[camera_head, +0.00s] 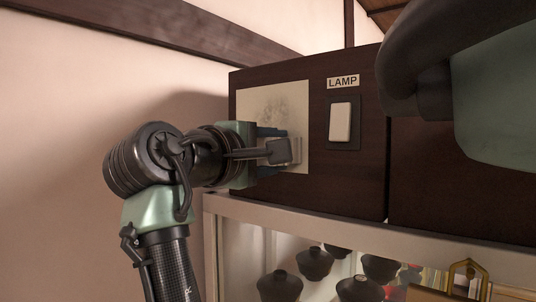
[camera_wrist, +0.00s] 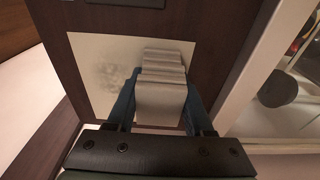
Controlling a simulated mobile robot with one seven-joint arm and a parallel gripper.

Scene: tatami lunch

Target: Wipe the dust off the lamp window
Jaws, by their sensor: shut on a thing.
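The lamp window (camera_head: 294,104) is a pale cream panel on the front of a dark wooden box, left of the LAMP label. A grey smudge of dust (camera_head: 268,106) shows on its upper part. The dust also shows left of centre on the panel in the wrist view (camera_wrist: 104,78). My gripper (camera_head: 272,150) is at the lower part of the window. It is shut on a grey folded cloth or pad (camera_wrist: 161,98), which lies over the window's lower right area in the wrist view. Whether the pad touches the panel is hard to tell.
A white rocker switch (camera_head: 341,122) sits right of the window under the LAMP label (camera_head: 343,83). The box stands on a pale-framed cabinet (camera_head: 400,238) with several dark lidded bowls (camera_head: 280,286) inside. A gold-framed object (camera_head: 467,275) is at lower right.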

